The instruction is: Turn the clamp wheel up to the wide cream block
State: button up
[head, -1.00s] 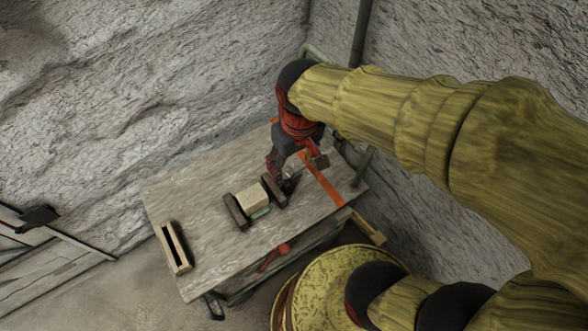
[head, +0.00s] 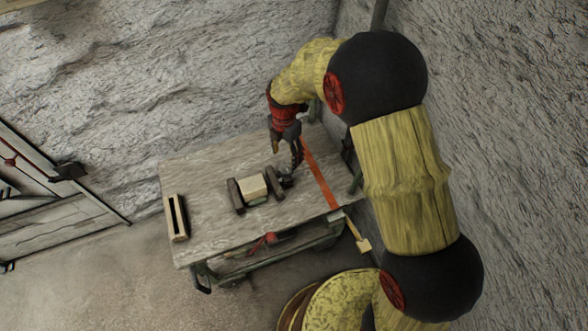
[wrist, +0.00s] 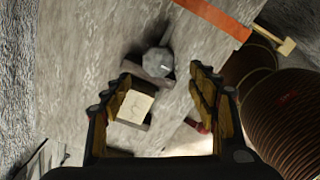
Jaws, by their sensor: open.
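The wide cream block (head: 252,187) sits between the two dark jaws of a clamp (head: 236,197) on the workbench. It also shows in the wrist view (wrist: 136,106), near my left finger. The grey faceted clamp wheel (head: 287,181) is on the clamp's right side in the head view. In the wrist view the wheel (wrist: 158,62) lies beyond and between my fingertips. My gripper (head: 286,152) is open and empty, pointing down above the wheel; its fingers (wrist: 160,80) appear clear of it. I cannot tell whether the near jaw touches the block.
The workbench (head: 215,165) has an orange strip (head: 320,175) right of the clamp. A slotted wooden piece (head: 177,218) lies at its left end. A wooden-handled item (head: 360,240) sticks out at the right edge. Rough walls stand behind and to the right.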

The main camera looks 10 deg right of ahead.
aim_at(286, 167)
jog(key=n, duration=0.3)
jog(key=shift+w+f, duration=0.1)
jog(key=shift+f, duration=0.05)
notch_tip(286, 167, down, 8)
jog(key=b, duration=0.3)
jog(key=shift+r, duration=0.2)
jog(key=shift+c, duration=1.3)
jog(key=c, duration=0.9)
